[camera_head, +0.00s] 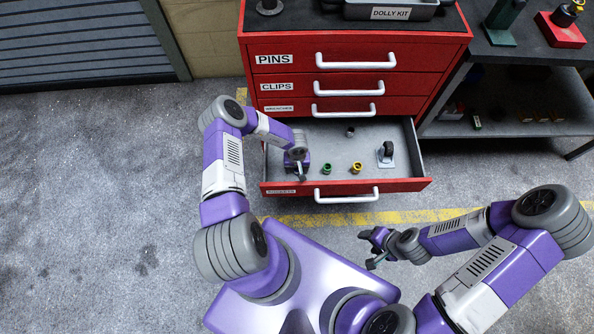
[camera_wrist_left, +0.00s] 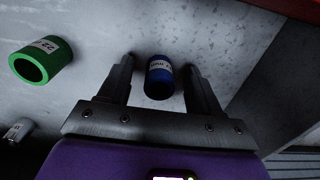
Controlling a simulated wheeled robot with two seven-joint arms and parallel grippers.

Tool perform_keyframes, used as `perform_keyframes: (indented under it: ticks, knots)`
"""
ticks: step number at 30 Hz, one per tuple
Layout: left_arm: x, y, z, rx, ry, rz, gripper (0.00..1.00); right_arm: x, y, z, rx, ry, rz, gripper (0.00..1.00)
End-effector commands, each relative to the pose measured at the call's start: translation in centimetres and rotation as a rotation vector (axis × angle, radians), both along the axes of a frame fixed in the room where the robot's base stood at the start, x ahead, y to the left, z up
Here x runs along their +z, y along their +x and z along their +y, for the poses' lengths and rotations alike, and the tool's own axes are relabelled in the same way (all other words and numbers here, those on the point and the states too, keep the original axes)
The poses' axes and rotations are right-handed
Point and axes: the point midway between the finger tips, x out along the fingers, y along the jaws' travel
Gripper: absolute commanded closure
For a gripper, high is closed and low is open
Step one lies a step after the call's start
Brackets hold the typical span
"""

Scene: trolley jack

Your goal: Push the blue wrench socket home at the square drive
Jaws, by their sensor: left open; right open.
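The blue wrench socket (camera_wrist_left: 159,82) lies on the drawer floor in the left wrist view, between the two open fingers of my left gripper (camera_wrist_left: 158,66). A gap shows on each side of it. In the head view my left gripper (camera_head: 298,172) is low in the left part of the open drawer, and the blue socket is hidden there. My right gripper (camera_head: 370,250) is open and empty, outside the drawer over the floor. I cannot make out the square drive in either view.
The open drawer (camera_head: 400,185) of the red cabinet also holds a green socket (camera_head: 327,169), a yellow socket (camera_head: 356,168), a dark socket (camera_head: 350,132) and a caster (camera_head: 387,153). A grey workbench stands right.

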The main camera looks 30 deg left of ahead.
Motion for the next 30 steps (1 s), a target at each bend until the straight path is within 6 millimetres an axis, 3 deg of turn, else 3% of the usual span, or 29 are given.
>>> perform_keyframes:
  ticks: [7, 19, 26, 30]
  knots:
    - [-0.2, 0.1, 0.0, -0.001, 0.001, -0.001, 0.39, 0.0, 0.0, 0.0, 0.0, 0.0, 0.0, 0.42]
    - [-0.2, 0.0, 0.0, -0.001, 0.001, -0.001, 1.0, 0.0, 0.0, 0.0, 0.0, 0.0, 0.0, 0.42]
    - [0.0, 0.1, 0.0, -0.001, 0.001, -0.002, 1.0, 0.0, 0.0, 0.0, 0.0, 0.0, 0.0, 0.42]
    - [1.7, 0.1, 0.0, -0.001, 0.002, -0.003, 1.0, 0.8, 0.0, 0.0, 0.0, 0.0, 0.0, 0.42]
